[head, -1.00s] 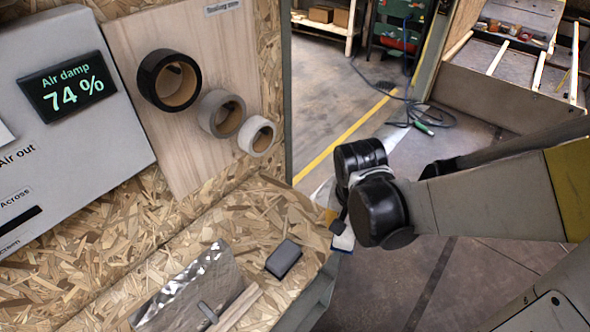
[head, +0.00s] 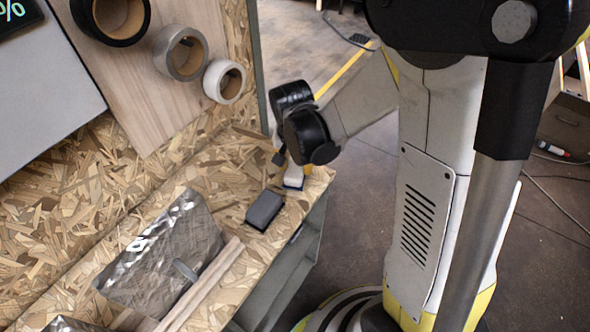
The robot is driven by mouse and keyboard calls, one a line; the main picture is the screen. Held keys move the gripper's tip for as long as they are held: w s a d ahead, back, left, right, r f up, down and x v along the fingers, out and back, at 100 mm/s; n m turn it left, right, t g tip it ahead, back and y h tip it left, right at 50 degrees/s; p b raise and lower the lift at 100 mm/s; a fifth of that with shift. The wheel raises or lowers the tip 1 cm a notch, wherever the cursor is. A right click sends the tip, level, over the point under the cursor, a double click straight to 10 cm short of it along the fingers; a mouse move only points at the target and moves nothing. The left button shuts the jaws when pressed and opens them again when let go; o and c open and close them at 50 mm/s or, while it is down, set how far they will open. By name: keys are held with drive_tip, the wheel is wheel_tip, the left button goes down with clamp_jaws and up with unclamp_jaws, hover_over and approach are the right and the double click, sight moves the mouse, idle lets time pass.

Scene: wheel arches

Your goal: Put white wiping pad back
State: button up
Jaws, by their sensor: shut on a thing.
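The white wiping pad (head: 294,174) shows as a small whitish piece with a blue lower edge, at the right end of the chipboard bench top. My gripper (head: 282,162) is shut on it, just below my black wrist joints. The wrist hides most of the pad and of the fingers. The pad is at or just above the board near its right edge; I cannot tell whether it touches.
A dark grey block (head: 264,210) lies on the bench (head: 225,262) just left of and in front of the pad. A crinkled silver sheet (head: 160,262) and wooden strips (head: 205,285) lie further left. Tape rolls (head: 180,52) hang on the wooden panel behind.

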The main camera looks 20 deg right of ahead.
sight(294, 172)
drive_tip(key=shift+f, duration=0.25)
drive_tip(key=shift+c, duration=0.6)
drive_tip(key=o, duration=1.3)
wheel_tip(294, 172, up, 12)
drive_tip(key=s+a+p, duration=0.1)
drive_tip(key=s+p, duration=0.1)
drive_tip(key=p, duration=0.4)
drive_tip(key=s+d+r+n+t+y, duration=0.1)
drive_tip(key=s+r+n+t, duration=0.4)
drive_tip(key=s+r, duration=0.5)
drive_tip(key=shift+s+r+n+t, duration=0.35)
drive_tip(key=shift+r+n, duration=0.25)
drive_tip(key=shift+n, duration=0.1)
